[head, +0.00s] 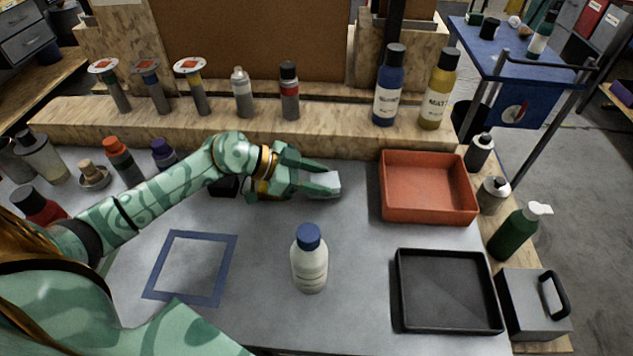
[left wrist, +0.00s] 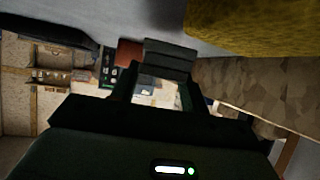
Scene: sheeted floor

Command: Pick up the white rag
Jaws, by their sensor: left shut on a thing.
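My left gripper (head: 322,184) reaches in from the left over the back middle of the grey work surface. It is shut on a small pale grey-white piece, which I take to be the white rag (head: 329,180). Only a little of it shows between and beside the fingers; the rest is hidden by them. In the left wrist view my fingers (left wrist: 155,88) are dark and the held piece is hard to make out. My right gripper is not in view.
A white bottle with a blue cap (head: 310,262) stands front middle. An orange tray (head: 428,217) and a black tray (head: 448,326) lie to the right. A blue square outline (head: 150,270) marks the left. Several bottles line the back ledge (head: 210,124).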

